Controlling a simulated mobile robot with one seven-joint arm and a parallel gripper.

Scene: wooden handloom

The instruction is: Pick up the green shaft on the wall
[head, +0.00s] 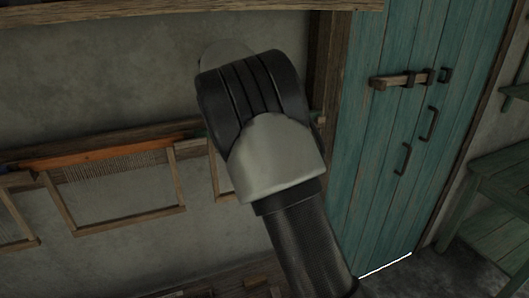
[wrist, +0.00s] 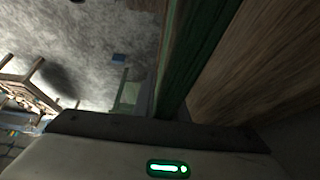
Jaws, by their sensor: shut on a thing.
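The green shaft (wrist: 202,55) shows in the wrist view as a dark green bar running from the top down to my gripper (wrist: 165,125). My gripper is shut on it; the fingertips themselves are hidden. Only a bit of a wooden frame (head: 214,172) shows there, just left of my arm at the wall.
A frame with an orange top bar (head: 110,157) hangs on the wall to the left, with another frame (head: 17,222) at the left edge. A teal door (head: 385,140) stands to the right, beside a green bench (head: 490,200). Brown wood (wrist: 250,65) is close in the wrist view.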

